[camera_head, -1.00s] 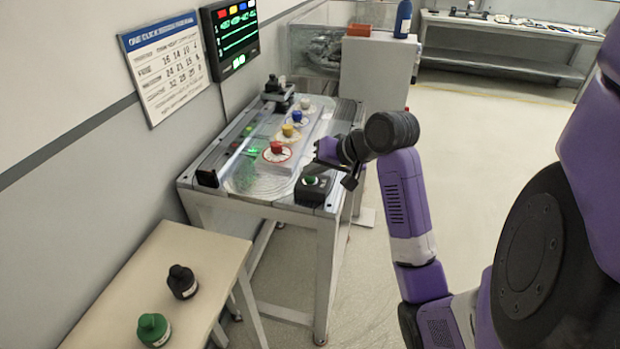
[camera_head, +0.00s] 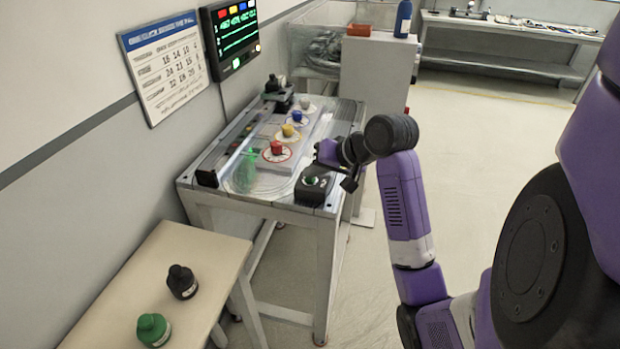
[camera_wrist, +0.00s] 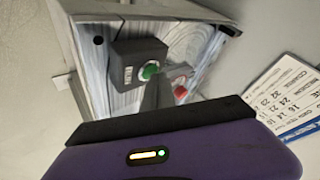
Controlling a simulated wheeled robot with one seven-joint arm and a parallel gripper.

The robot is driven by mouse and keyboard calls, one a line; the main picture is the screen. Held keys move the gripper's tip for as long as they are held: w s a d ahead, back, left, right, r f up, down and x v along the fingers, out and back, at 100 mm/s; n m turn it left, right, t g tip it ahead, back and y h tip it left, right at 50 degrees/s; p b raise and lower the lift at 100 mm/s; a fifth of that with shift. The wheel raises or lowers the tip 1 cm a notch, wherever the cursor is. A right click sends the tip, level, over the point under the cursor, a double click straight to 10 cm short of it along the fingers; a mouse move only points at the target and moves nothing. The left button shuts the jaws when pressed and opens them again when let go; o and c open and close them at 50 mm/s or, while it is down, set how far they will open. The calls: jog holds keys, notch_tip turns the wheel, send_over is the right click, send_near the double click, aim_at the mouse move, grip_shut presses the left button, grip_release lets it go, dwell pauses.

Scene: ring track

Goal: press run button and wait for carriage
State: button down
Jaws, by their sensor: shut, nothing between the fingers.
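The run button (camera_head: 310,180) is a green cap on a black box (camera_head: 318,193) at the table's near right corner. It also shows in the wrist view (camera_wrist: 149,71). My gripper (camera_head: 325,160) is shut and empty, beside and above the box; the head view does not clearly show contact. In the wrist view its dark fingers (camera_wrist: 157,88) reach up close to the green button, and a gap cannot be judged. The track table (camera_head: 250,205) has an oval track under a clear cover. A blurred green shape (camera_head: 245,170) shows at the track's near left; I cannot tell whether it is the carriage.
Red (camera_head: 277,148), yellow (camera_head: 288,130) and blue (camera_head: 297,116) knobs stand on round pads inside the track. A side table (camera_head: 110,290) holds green (camera_head: 153,329) and black (camera_head: 182,282) objects. A lit screen (camera_head: 232,38) hangs on the wall. Floor at right is clear.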

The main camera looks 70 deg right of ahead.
jog(key=shift+f, duration=0.15)
dwell(0.4)
jog(key=shift+r+p, duration=0.95)
jog(key=shift+p, duration=0.1)
